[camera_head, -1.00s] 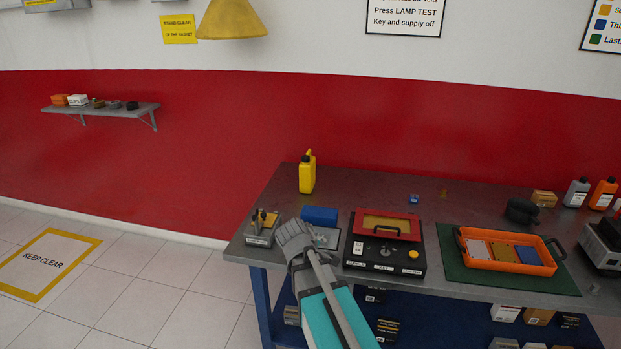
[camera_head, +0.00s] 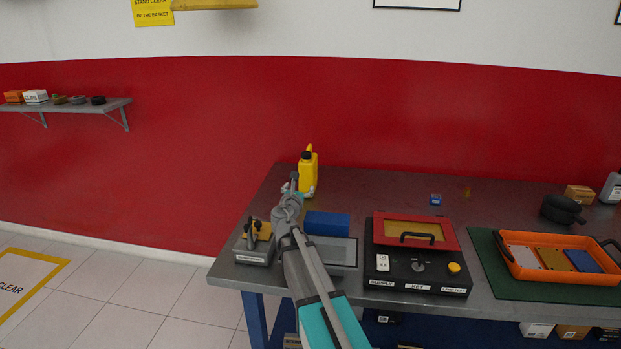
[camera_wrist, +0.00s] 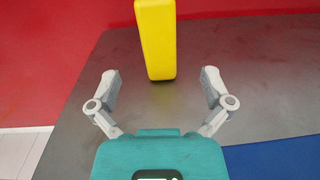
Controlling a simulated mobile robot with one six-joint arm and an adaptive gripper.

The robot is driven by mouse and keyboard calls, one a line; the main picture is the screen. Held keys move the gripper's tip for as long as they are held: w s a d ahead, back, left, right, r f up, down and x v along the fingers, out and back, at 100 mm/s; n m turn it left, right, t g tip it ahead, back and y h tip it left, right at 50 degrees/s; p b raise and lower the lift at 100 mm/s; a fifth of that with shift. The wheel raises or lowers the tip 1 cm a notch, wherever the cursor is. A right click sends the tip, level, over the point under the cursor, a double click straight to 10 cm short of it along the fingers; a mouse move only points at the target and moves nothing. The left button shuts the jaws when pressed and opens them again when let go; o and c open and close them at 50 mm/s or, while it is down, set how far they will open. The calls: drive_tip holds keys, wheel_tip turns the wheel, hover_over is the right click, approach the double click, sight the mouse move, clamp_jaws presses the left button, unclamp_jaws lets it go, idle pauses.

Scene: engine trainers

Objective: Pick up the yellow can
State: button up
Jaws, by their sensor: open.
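The yellow can (camera_head: 308,173) stands upright near the back left of the grey workbench (camera_head: 400,187), with a black cap on top. My gripper (camera_head: 300,190) is low over the bench just in front of the can. In the wrist view the can (camera_wrist: 156,45) is straight ahead, with its top cut off by the frame edge. My gripper (camera_wrist: 162,85) is open there, its two fingers spread wide on either side of the can's line. The can's base appears at or just beyond the fingertips. Nothing is between the fingers except bare bench.
A blue block (camera_head: 327,223) lies right of my arm and a small yellow-and-grey device (camera_head: 256,243) left of it. A black control box (camera_head: 416,265) with a red frame and an orange tray (camera_head: 506,257) stand further right. The red wall (camera_head: 200,150) rises behind the bench.

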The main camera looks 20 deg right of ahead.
sight(306, 172)
drive_tip(key=shift+w+n, duration=0.3)
drive_tip(key=shift+w, duration=0.05)
drive_tip(key=shift+d, duration=0.15)
drive_tip(key=shift+d, duration=0.1)
drive_tip(key=shift+x, duration=4.2)
drive_tip(key=shift+x, duration=2.6)
drive_tip(key=shift+w, duration=0.1)
